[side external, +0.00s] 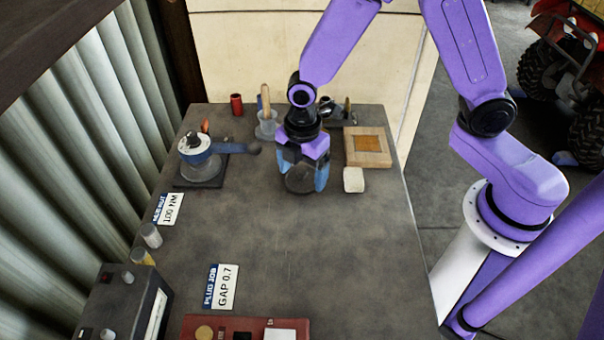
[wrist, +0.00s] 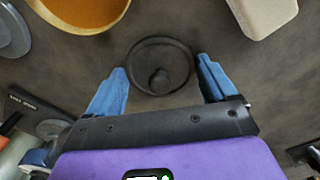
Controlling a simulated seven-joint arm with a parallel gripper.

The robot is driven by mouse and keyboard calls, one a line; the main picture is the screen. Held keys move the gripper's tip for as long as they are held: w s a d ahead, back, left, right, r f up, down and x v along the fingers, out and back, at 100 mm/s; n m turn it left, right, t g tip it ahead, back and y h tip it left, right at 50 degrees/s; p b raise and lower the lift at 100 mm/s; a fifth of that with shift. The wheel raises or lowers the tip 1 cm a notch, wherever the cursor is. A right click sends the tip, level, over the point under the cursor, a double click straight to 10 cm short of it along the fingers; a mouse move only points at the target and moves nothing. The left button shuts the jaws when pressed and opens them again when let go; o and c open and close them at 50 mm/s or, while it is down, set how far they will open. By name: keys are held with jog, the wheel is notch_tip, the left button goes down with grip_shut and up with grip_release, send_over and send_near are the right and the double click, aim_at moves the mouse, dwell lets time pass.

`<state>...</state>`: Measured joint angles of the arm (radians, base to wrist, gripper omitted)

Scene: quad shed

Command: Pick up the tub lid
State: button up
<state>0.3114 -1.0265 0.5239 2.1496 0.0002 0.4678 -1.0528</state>
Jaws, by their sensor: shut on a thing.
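The tub lid (wrist: 160,67) is a dark round disc with a raised rim and a small knob. In the wrist view it lies between the two blue fingers of my gripper (wrist: 162,72), one finger against each side. In the side view my gripper (side external: 302,184) points down, low over the middle of the bench, and the lid (side external: 299,179) shows as a greyish round shape between its fingers. My gripper is shut on the lid. I cannot tell whether the lid is clear of the bench top.
A pale block (side external: 353,180) and a wooden frame with an orange square (side external: 367,147) stand to the right. An orange-brown bowl (wrist: 85,12) is at the wrist view's upper left. A blue-and-grey device (side external: 200,160) stands left. The bench's front middle (side external: 320,260) is clear.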

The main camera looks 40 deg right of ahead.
jog(key=shift+r, duration=0.15)
jog(key=shift+r, duration=0.65)
jog(key=s+d+r, duration=0.6)
jog(key=s+r, duration=0.5)
jog(key=s, duration=0.1)
jog(key=w+d+f, duration=0.1)
jog(key=w+d, duration=0.2)
jog(key=w, duration=1.4)
jog(key=shift+w+f, duration=0.15)
jog(key=shift+f, duration=3.25)
jog(key=shift+f, duration=0.15)
